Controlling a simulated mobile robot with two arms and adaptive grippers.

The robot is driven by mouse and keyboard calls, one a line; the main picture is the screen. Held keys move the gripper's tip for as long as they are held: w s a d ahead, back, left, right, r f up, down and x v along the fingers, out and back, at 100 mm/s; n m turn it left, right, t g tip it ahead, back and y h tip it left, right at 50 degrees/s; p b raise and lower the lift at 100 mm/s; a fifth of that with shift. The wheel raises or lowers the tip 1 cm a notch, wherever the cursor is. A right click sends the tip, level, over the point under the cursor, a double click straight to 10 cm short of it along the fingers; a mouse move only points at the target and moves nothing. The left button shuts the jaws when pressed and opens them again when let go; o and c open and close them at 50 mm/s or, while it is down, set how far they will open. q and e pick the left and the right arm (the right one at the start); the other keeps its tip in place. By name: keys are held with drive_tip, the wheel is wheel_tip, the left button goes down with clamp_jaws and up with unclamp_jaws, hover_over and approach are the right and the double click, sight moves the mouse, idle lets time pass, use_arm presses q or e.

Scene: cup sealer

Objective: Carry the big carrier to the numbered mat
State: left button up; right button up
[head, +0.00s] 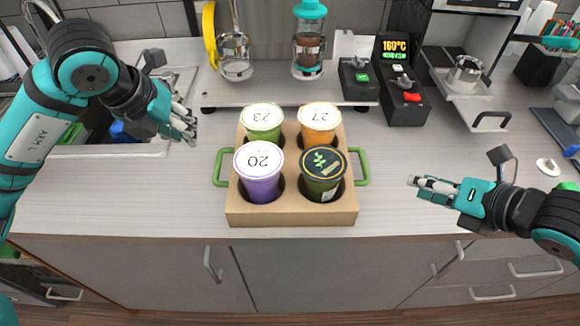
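The big carrier (292,217) is a tan cardboard-like block with green handles at its left (218,168) and right (364,167) sides. It stands on the counter and holds a green cup marked 23 (262,123), an orange cup marked 27 (319,124), a purple cup marked 20 (260,174) and a dark-lidded green cup (323,174). My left gripper (190,126) is above the counter, up and left of the left handle, apart from it. My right gripper (412,181) is right of the right handle, apart from it. Finger gaps are unclear. I see no numbered mat.
Behind the carrier are a raised shelf (290,94), a teal-topped dispenser (309,45), a control box showing 160°C (400,85) and a metal pitcher (465,73). A sink (150,147) lies at the left.

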sight(218, 159)
use_arm(q)
drive_tip(key=shift+f, duration=0.1)
